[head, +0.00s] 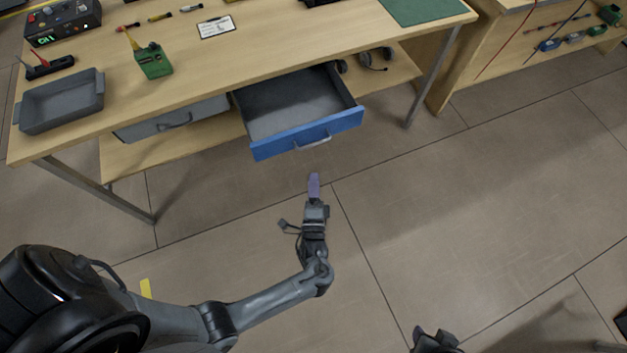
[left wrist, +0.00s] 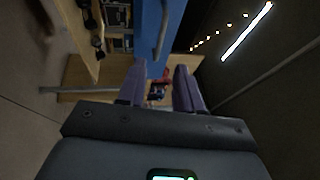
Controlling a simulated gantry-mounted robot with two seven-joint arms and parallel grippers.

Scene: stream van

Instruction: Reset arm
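My left gripper (head: 314,178) hangs in front of the workbench, its purple fingers pointing toward the blue-fronted drawer (head: 308,134). In the left wrist view its two fingers (left wrist: 160,88) stand apart with nothing between them. The drawer is pulled out and looks empty inside. Its handle (head: 313,141) is a little beyond the fingertips, and a gap of floor shows between them. The blue front also appears in the left wrist view (left wrist: 151,40). A dark part of my own body shows at the bottom edge of the head view; my right gripper's fingers are not visible.
The workbench (head: 280,45) carries a grey tray (head: 60,103), a green device (head: 152,61) and a control box (head: 62,20). A second, grey drawer (head: 172,119) is shut to the left. Headphones (head: 374,60) lie on the lower shelf. The floor to the right is clear.

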